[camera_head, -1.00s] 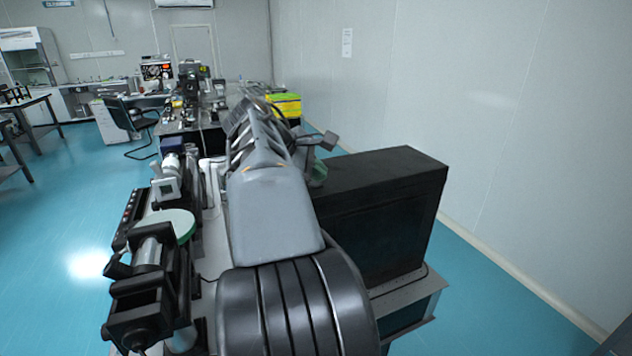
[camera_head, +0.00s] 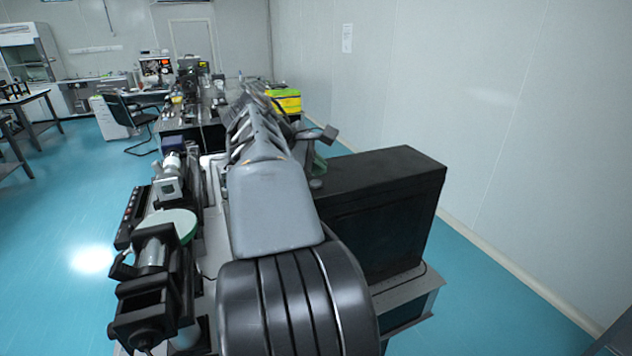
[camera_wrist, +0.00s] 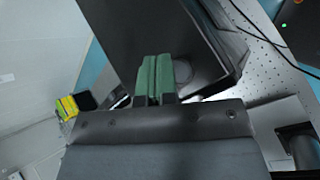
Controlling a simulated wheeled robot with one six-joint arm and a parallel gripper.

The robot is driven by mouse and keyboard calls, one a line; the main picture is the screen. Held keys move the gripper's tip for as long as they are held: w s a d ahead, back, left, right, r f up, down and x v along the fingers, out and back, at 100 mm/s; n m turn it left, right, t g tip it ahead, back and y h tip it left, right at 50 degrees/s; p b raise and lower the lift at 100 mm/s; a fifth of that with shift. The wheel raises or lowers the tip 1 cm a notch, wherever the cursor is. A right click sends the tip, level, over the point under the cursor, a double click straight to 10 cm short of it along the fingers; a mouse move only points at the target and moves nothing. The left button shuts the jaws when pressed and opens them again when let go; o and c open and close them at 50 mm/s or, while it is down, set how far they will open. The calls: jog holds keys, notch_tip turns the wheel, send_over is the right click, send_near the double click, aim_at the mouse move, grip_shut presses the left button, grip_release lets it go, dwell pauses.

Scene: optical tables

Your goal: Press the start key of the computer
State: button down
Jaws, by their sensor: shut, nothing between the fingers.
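The computer looks to be the black box (camera_head: 385,205) on the table at the right in the head view. Its dark body fills the upper middle of the wrist view (camera_wrist: 135,30). My gripper (camera_wrist: 155,76) is shut, with its two green fingers together and empty, in front of the box. A dark round shape (camera_wrist: 182,71) shows just right of the fingertips; it may be the start key, but I cannot tell. I cannot tell whether the fingertips touch the box. In the head view my arm covers much of the gripper, and a green part shows at the box's far left edge.
Optical instruments (camera_head: 165,225) line the table left of my arm. A yellow-green box (camera_head: 286,101) stands farther back and also shows in the wrist view (camera_wrist: 67,107). A white wall (camera_head: 480,110) is at the right. Cables run across the perforated tabletop (camera_wrist: 262,55).

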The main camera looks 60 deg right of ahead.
aim_at(316, 183)
jog(key=shift+r+p, duration=2.45)
jog(key=shift+r, duration=0.15)
